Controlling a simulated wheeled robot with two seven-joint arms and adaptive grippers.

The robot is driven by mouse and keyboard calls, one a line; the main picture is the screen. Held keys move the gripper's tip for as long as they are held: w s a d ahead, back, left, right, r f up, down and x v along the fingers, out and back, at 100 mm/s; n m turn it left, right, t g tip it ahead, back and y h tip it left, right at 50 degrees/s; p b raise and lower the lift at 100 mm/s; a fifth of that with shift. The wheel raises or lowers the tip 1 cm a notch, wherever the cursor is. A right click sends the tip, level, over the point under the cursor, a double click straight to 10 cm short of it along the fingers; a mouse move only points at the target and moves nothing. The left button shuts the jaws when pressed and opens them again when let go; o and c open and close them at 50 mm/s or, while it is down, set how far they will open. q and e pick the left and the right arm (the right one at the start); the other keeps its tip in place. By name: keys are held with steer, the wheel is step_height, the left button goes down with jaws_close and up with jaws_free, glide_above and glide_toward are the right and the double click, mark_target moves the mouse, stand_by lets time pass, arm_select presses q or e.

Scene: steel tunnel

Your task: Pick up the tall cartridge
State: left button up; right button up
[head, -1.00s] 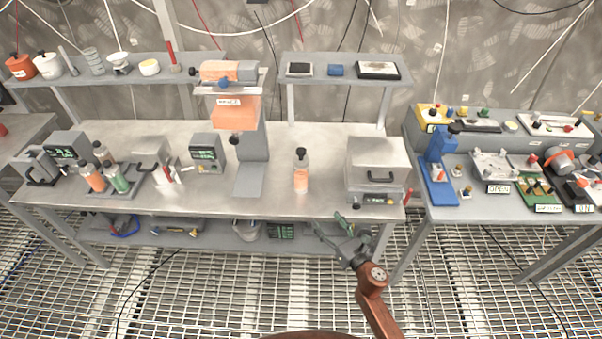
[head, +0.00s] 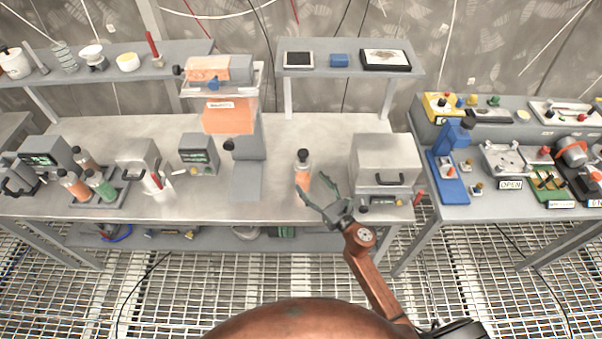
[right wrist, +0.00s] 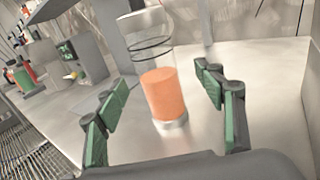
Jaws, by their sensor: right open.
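The tall cartridge (head: 303,171) stands upright on the steel bench, a clear cylinder with orange contents and a dark cap. My right gripper (head: 322,194) is open and empty, just in front of the cartridge near the bench's front edge. In the right wrist view the open fingers (right wrist: 160,105) stand apart on either side of the cartridge, with no visible grip on it. My left gripper is out of view.
A grey box with a handle (head: 386,165) stands just right of the cartridge. A dispenser stand (head: 247,170) with an orange block is to the left. Smaller bottles (head: 104,187) stand in a tray at far left. Bare bench (head: 290,135) lies behind the cartridge.

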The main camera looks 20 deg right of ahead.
mark_target(308, 180)
steer(key=shift+x, duration=2.3)
steer(key=shift+w+a+r, duration=0.15)
steer(key=shift+w+a, duration=0.1)
steer(key=shift+a, duration=0.05)
steer(key=shift+w, duration=0.1)
steer(key=c, duration=0.7)
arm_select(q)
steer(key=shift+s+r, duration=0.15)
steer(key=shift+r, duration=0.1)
arm_select(e)
steer(key=c, duration=0.9)
